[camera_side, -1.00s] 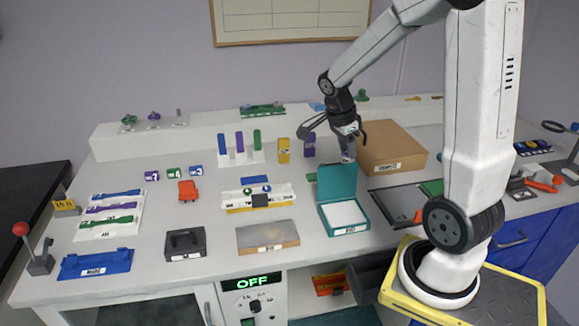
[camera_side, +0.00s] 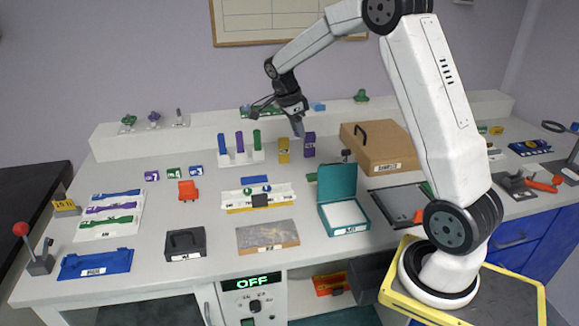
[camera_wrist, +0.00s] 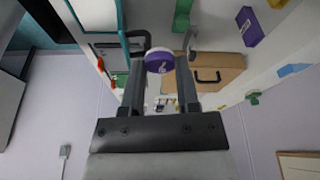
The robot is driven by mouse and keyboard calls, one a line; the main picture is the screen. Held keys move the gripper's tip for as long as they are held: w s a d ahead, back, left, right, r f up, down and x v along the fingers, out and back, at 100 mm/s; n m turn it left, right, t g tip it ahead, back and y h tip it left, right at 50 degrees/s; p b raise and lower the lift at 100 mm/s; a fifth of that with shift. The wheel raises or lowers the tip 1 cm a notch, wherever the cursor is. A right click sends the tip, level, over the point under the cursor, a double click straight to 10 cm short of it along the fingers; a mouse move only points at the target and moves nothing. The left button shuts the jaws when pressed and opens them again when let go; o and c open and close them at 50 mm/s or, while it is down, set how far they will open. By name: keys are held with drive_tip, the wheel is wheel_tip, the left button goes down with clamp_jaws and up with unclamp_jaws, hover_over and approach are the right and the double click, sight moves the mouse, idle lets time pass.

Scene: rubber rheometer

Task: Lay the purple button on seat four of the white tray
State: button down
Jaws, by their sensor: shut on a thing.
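The purple button (camera_wrist: 159,60) is a round purple piece with a white mark on its face. In the wrist view it sits between the fingertips of my gripper (camera_wrist: 160,66), which is shut on it. In the side view my gripper (camera_side: 297,128) is in the air in front of the back ledge, close to the yellow and purple boxes; the button cannot be made out there. The white tray (camera_side: 232,197) lies mid-table, in front of and below my gripper. Small blue and green round pieces and a dark block are at the tray. Its seat numbers are not legible.
A yellow box (camera_side: 284,150) and a purple box (camera_side: 309,145) stand below my gripper. A rack of upright coloured pieces (camera_side: 240,155) is to their left. An open teal case (camera_side: 338,190) is right of the tray, and a brown carton (camera_side: 385,150) stands behind it.

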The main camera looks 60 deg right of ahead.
hover_over(286, 188)
drive_tip(key=f, duration=1.2)
drive_tip(key=shift+w+a+f, duration=0.2)
drive_tip(key=shift+a, duration=0.15)
drive_tip(key=shift+f, duration=0.1)
drive_tip(key=shift+f, duration=2.6)
drive_tip(key=shift+f, duration=0.8)
drive_tip(key=shift+c, duration=1.3)
unclamp_jaws()
